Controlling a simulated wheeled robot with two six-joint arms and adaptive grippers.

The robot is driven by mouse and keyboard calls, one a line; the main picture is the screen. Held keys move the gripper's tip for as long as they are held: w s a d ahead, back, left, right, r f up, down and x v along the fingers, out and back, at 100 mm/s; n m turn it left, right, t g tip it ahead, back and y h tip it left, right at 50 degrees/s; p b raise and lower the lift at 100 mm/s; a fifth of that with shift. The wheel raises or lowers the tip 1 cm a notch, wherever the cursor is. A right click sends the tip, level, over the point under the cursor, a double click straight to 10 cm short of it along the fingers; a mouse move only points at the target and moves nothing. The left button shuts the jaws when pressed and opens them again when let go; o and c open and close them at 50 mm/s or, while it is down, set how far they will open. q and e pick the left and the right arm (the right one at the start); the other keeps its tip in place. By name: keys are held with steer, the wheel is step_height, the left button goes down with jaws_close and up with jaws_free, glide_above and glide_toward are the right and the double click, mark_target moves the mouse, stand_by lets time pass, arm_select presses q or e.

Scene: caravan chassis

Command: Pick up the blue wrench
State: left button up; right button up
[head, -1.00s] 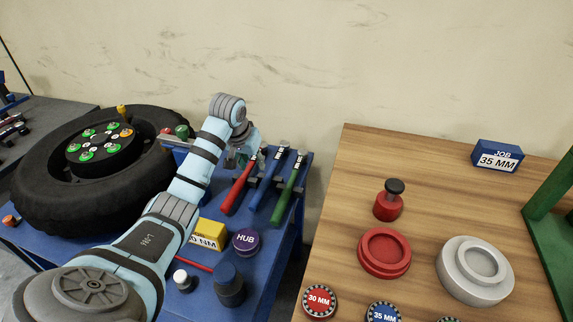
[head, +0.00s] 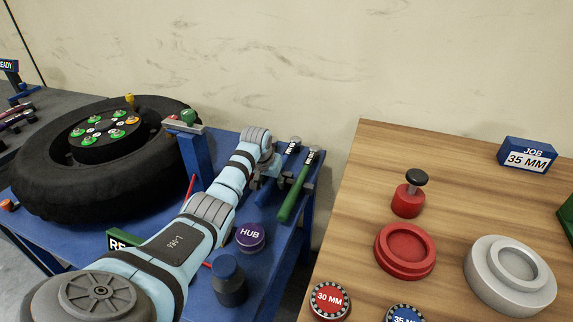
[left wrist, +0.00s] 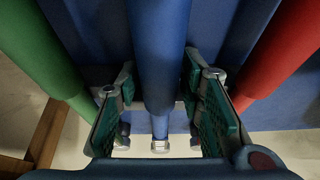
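The blue wrench (head: 263,196) lies on the blue cart between a green wrench (head: 291,198) and a red one. In the left wrist view its blue handle (left wrist: 160,50) runs down the middle, between my gripper's two fingers. My left gripper (left wrist: 165,105) is open, with the teal finger pads on either side of the handle and a gap visible at each side. In the head view my left gripper (head: 268,172) is low by the wrenches and partly hidden by its own arm. The red wrench (left wrist: 283,50) shows in the left wrist view; my arm hides it in the head view.
A tire (head: 60,185) with a hub lies at the left. A purple HUB puck (head: 250,237) and a dark blue cylinder (head: 229,282) stand on the cart near my arm. A wooden table (head: 360,185) with red and grey round parts is at the right, across a gap.

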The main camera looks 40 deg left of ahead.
arm_select(q)
jaws_close()
steer(key=shift+w+r, duration=0.1)
stand_by(0.3)
